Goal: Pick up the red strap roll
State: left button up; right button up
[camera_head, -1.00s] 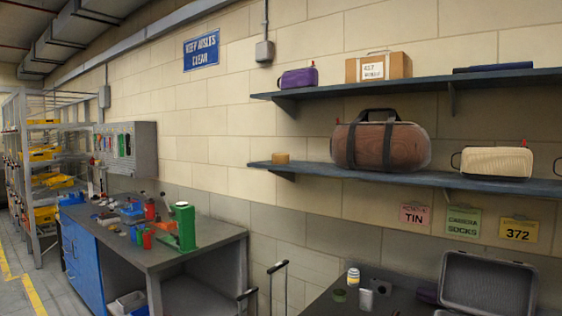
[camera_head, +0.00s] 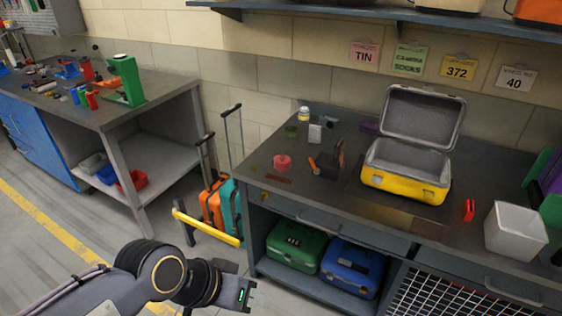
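A small round red roll (camera_head: 283,161), which looks like the red strap roll, lies on the dark workbench (camera_head: 335,205) near its left end. My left arm comes in from the bottom left. My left gripper (camera_head: 248,294) is in front of and below the bench, well apart from the roll. Its fingers are too small and dark to tell whether they are open. My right gripper is not in view.
An open yellow case (camera_head: 405,185) stands right of the roll. A dark holder with tools (camera_head: 328,162), a small white container (camera_head: 315,133) and a jar (camera_head: 304,115) are nearby. A white bin (camera_head: 514,230) stands far right. A yellow bar (camera_head: 208,229) is left of the bench.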

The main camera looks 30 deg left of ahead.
aim_at(281, 163)
jog(key=i+j+u, duration=0.55)
jog(key=i, duration=0.2)
jog(key=i+j+u, duration=0.3)
jog(key=i+u, duration=0.3)
jog(key=i, duration=0.15)
